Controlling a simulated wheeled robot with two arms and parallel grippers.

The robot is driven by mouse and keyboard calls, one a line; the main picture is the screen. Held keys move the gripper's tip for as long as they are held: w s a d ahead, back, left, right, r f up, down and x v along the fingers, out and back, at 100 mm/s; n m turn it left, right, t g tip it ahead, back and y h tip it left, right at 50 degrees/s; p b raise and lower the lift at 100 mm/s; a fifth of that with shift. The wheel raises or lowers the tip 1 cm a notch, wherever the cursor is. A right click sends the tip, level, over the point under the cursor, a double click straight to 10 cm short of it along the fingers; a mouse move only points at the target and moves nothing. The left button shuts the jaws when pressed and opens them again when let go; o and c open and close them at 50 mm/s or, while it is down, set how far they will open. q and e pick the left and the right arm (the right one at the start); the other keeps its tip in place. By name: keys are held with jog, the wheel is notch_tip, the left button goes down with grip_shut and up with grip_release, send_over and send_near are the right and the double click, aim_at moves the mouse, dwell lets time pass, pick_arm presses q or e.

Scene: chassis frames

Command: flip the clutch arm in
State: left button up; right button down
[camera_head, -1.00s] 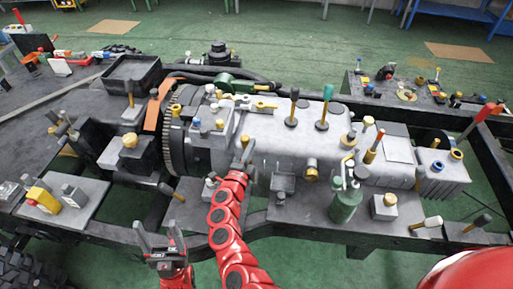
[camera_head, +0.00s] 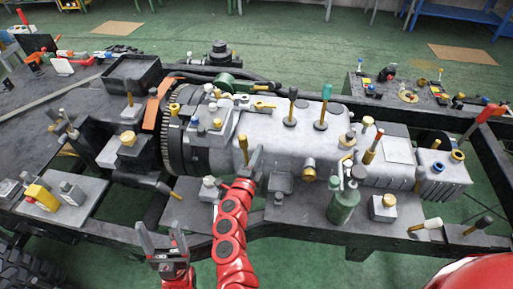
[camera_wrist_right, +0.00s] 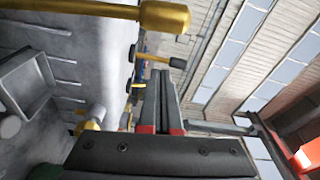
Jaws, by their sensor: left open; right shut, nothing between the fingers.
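A brass-tipped lever (camera_head: 243,146), which looks like the clutch arm, stands on the near side of the grey gearbox housing (camera_head: 275,130). My right gripper (camera_head: 257,155) is shut and empty, just right of this lever in the head view. Whether they touch I cannot tell. In the right wrist view a brass-tipped lever (camera_wrist_right: 165,16) crosses the top, apart from the shut fingers of my right gripper (camera_wrist_right: 164,85). My left gripper (camera_head: 162,236) is open and empty in front of the frame's near rail, away from the housing.
A toothed flywheel (camera_head: 174,130) is left of the housing. Two upright levers, black-topped (camera_head: 292,105) and green-topped (camera_head: 324,105), rise from its top. A green bottle-like can (camera_head: 344,205) stands to the right on the near shelf. Green floor shows in front of the near rail.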

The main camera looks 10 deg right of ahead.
jog(key=b+v, duration=0.1)
jog(key=v, duration=0.5)
jog(key=shift+s+a, duration=0.2)
jog(key=shift+a, duration=0.05)
